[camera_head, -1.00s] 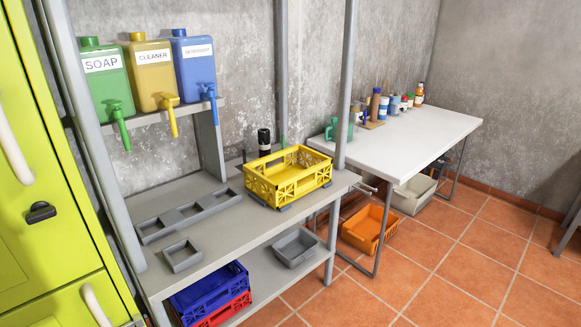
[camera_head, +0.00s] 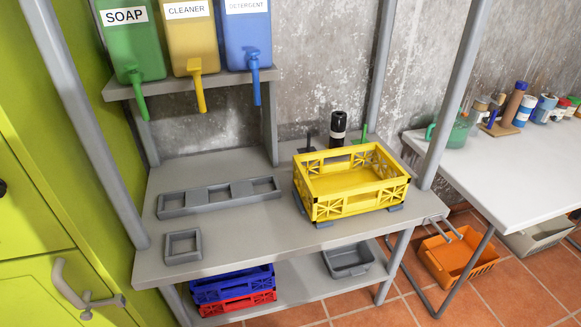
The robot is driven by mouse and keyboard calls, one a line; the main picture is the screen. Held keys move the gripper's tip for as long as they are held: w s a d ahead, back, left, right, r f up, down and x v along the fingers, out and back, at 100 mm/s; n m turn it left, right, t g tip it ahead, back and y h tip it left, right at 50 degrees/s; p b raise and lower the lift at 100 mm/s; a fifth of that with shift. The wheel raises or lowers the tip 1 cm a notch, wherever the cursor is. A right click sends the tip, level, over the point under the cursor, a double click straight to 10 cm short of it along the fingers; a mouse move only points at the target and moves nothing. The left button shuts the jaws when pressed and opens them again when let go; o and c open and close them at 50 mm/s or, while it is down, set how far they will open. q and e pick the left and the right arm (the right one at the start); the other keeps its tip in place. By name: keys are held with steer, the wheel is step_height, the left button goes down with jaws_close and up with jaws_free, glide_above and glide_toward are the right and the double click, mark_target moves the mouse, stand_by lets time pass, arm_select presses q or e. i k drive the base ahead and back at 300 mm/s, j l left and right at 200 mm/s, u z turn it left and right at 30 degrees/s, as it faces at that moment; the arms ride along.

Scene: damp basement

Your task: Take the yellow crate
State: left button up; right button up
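The yellow crate (camera_head: 350,182) is an open-topped plastic crate with lattice walls. It stands upright on the right part of the grey shelf unit's top surface (camera_head: 235,230), on small grey supports at its corners. It looks empty. Neither of my grippers shows in the head view.
Grey trays (camera_head: 222,194) and a small square holder (camera_head: 183,246) lie left of the crate. A black bottle (camera_head: 338,128) stands behind it. Shelf posts rise nearby, one (camera_head: 452,100) right of the crate. Dispensers (camera_head: 195,40) hang above left. A white table (camera_head: 500,180) stands right.

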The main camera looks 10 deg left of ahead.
mark_target(348, 180)
steer(key=i+l+u, duration=0.25)
steer(key=l, duration=0.15)
steer(key=l+u, duration=0.25)
steer(key=l, duration=0.2)
steer(key=i+l+u, duration=0.25)
steer(key=l, duration=0.2)
steer(key=k, duration=0.1)
